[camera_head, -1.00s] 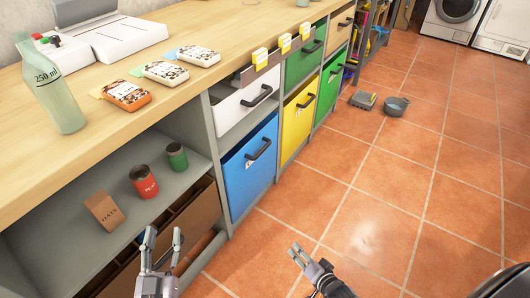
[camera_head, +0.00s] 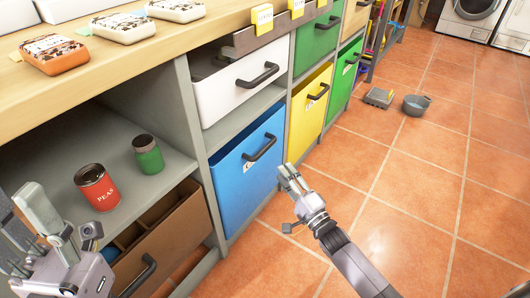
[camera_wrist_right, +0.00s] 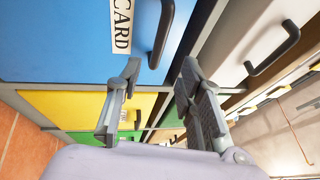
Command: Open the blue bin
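The blue bin (camera_head: 236,188) sits in the lower row of the shelf unit, between the brown bin and the yellow bin. Its front looks about flush with the frame, and it has a dark handle (camera_head: 262,148) and a white label. In the right wrist view the blue bin (camera_wrist_right: 60,45) fills the upper left, its label reads "CARD", and the handle (camera_wrist_right: 161,35) lies just beyond my fingers. My right gripper (camera_head: 289,174) is open and empty, in front of the bin's right side, apart from the handle. My left gripper (camera_head: 62,212) is open and empty near the left shelf.
A white bin (camera_head: 240,90) is above the blue one; a yellow bin (camera_head: 308,108) and green bins (camera_head: 342,82) stand to the right. The brown bin (camera_head: 175,240) at lower left shows open compartments. Cans (camera_head: 97,188) stand on the shelf. The tiled floor (camera_head: 420,180) is mostly clear.

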